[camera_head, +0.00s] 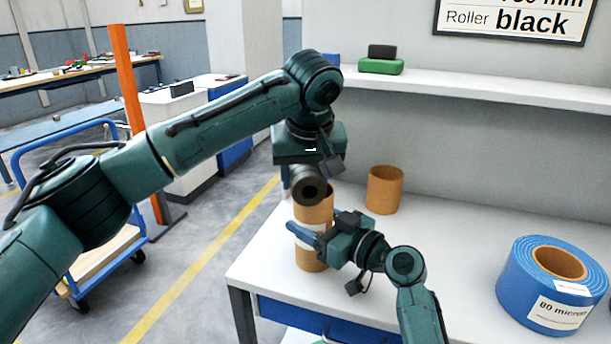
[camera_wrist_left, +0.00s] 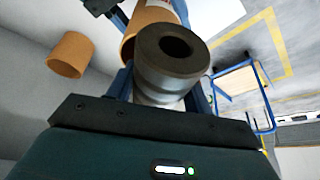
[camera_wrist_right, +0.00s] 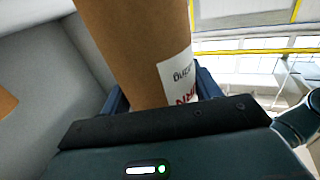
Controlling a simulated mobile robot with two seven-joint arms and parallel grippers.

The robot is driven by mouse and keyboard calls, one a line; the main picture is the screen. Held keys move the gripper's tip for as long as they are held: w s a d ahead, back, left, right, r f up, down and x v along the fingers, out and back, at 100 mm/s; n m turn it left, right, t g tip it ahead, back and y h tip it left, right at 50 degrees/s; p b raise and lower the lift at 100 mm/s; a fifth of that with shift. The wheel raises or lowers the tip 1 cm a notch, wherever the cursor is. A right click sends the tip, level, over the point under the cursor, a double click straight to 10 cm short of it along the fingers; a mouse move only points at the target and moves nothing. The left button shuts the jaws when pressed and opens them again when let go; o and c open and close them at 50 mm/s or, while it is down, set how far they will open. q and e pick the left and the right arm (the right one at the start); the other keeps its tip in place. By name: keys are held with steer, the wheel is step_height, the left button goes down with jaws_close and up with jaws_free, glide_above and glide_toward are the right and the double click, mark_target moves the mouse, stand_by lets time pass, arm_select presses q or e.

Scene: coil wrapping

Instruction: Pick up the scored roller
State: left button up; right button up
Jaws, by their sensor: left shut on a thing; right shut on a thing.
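A dark roller (camera_head: 309,191) with a round hole in its end is held by my left gripper (camera_wrist_left: 163,88). In the left wrist view the roller (camera_wrist_left: 168,58) has a black end and a greyer body between the blue fingers; I cannot make out scoring on it. My right gripper (camera_head: 318,236) is shut around a brown cardboard tube (camera_head: 311,258) with a white label, upright at the table's edge. The tube also shows in the right wrist view (camera_wrist_right: 130,45). The roller is at the tube's top; I cannot tell whether they touch.
A second cardboard tube (camera_head: 384,190) stands behind on the white table (camera_head: 450,235). A large blue roll (camera_head: 548,283) labelled 80 micron is at the right. A shelf (camera_head: 480,88) with green and black blocks runs above. A blue cart (camera_head: 100,255) stands left.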

arm_select(q)
step_height(320, 180, up, 9)
steer(key=shift+r, duration=0.1)
steer(key=shift+w+r, duration=0.25)
steer(key=shift+r, duration=0.05)
steer(key=w+a+f+m+t+h, duration=0.2)
steer(key=w+f+t, duration=0.15)
steer(key=w, duration=0.35)
steer(key=w+a+f+m+t+h, duration=0.1)
steer(key=w+a+f+m+t, duration=0.1)
steer(key=w+t, duration=0.35)
steer(key=s+d+r+m+g+h, duration=0.1)
steer(key=s+r+m+g+h, duration=0.1)
steer(key=s+m+h, duration=0.2)
steer(key=s+d+r+m+g+h, duration=0.2)
steer(key=s+m+g+h, duration=0.1)
steer(key=h, duration=0.5)
steer(key=s+d+r+m+g+h, duration=0.2)
steer(key=s+m+h, duration=0.3)
steer(key=s+h, duration=0.1)
steer(key=shift+d+m+g+h, duration=0.1)
steer(key=shift+m+g+h, duration=0.2)
steer(key=shift+m+h, duration=0.15)
steer(key=shift+f, duration=5.6)
steer(key=shift+f, duration=0.1)
steer(key=o, duration=1.4)
steer(key=shift+c, duration=0.2)
